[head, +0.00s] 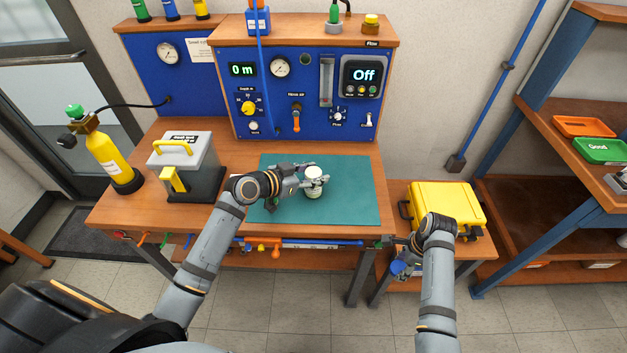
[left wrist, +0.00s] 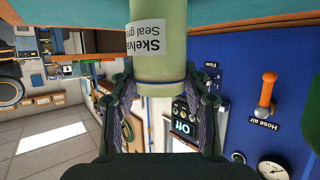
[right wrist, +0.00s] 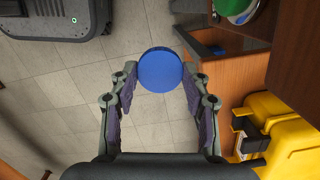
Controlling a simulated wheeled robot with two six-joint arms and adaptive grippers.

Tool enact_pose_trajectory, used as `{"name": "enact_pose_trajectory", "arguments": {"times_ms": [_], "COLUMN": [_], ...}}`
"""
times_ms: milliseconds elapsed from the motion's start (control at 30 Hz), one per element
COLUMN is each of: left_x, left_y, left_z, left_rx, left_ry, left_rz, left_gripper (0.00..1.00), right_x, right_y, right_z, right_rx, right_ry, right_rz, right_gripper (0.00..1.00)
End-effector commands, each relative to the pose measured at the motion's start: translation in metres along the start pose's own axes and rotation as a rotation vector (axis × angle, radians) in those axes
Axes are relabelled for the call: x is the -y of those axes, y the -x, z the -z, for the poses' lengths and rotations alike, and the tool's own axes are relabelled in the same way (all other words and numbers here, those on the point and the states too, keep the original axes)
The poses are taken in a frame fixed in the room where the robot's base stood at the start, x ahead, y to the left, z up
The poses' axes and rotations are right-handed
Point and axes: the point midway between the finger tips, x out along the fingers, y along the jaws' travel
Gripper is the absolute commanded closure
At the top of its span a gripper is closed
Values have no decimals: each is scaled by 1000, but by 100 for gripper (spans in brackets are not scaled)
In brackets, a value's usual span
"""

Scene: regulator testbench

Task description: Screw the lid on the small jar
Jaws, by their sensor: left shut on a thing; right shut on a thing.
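The small jar (head: 314,189), pale green with a white label, stands upright at the green mat (head: 357,205). I cannot tell if it touches the mat. My left gripper (head: 316,181) is shut on it from the left; its two fingers flank the jar (left wrist: 165,62) in the left wrist view. The blue round lid (right wrist: 160,71) is between the fingertips of my right gripper (right wrist: 160,76), which is shut on it. In the head view the lid (head: 397,268) is small, in front of the side table, well apart from the jar.
A yellow case (head: 447,203) sits on the side table behind my right gripper. The blue test panel (head: 310,100) stands behind the mat. A grey box with yellow handle (head: 186,163) and a yellow cylinder (head: 112,160) stand at left. Several tools hang along the bench's front edge.

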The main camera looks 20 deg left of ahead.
Motion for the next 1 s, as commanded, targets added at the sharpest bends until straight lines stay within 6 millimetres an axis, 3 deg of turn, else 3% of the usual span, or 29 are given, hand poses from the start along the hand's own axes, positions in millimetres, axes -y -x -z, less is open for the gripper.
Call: {"name": "enact_pose_trajectory", "arguments": {"times_ms": [267, 400, 633, 900, 1000], "left_x": [0, -2, -38, -90, -98], "left_y": [5, 16, 65, 116, 127], "left_z": [13, 34, 73, 82, 92], "left_rx": [-4, -4, -4, 2, 0], "left_ry": [-4, -6, -9, -6, 7], "left_rz": [0, 0, -1, -3, -4], "left_gripper": [98, 98, 98, 98, 98], "right_x": [0, 0, 0, 0, 0], "right_y": [-3, -5, -2, -3, 22], "right_z": [0, 1, 0, 0, -3], "right_rx": [0, 0, 0, 0, 0], "right_ry": [0, 0, 0, 0, 0], "right_rz": [0, 0, 0, 0, 1], "right_gripper": [69, 69, 69, 69, 69]}}
